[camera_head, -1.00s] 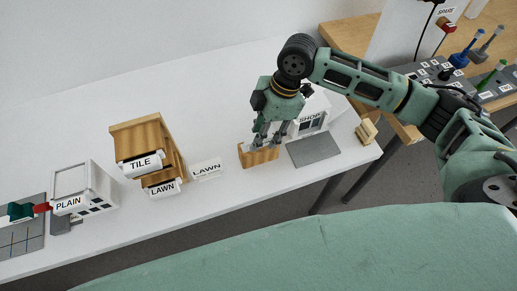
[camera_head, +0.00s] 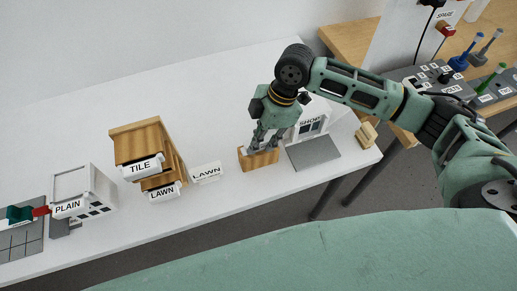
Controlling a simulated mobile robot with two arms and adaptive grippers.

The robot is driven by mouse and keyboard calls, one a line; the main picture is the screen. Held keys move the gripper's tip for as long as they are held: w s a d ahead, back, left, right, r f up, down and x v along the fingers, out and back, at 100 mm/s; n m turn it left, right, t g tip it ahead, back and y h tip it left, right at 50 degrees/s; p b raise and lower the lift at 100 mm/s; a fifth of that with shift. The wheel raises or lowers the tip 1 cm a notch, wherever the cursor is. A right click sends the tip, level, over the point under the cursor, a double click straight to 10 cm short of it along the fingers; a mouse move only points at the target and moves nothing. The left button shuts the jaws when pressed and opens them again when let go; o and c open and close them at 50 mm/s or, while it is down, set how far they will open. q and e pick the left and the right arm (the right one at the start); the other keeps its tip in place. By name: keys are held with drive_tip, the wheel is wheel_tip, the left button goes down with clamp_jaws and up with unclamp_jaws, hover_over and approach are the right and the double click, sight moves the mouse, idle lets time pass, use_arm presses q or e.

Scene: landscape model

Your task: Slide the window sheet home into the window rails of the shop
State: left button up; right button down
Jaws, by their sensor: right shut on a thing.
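The shop (camera_head: 311,126) is a small white building with dark windows and a SHOP sign, standing on the white table right of my right gripper. My right gripper (camera_head: 263,149) points down into a small wooden holder (camera_head: 259,162) left of the shop. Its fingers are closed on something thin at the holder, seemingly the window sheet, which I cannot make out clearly. The window rails are too small to tell and the gripper and arm partly cover the shop. My left gripper is not in view.
A grey plate (camera_head: 314,153) lies in front of the shop. A PLAIN building (camera_head: 84,184) is farther left. A small wooden piece (camera_head: 366,134) sits near the table's right end.

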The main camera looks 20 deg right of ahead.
drive_tip(key=shift+r+p, duration=0.6)
drive_tip(key=shift+p, duration=0.35)
idle(0.7)
drive_tip(key=shift+r+p, duration=3.95)
drive_tip(key=shift+p, duration=0.4)
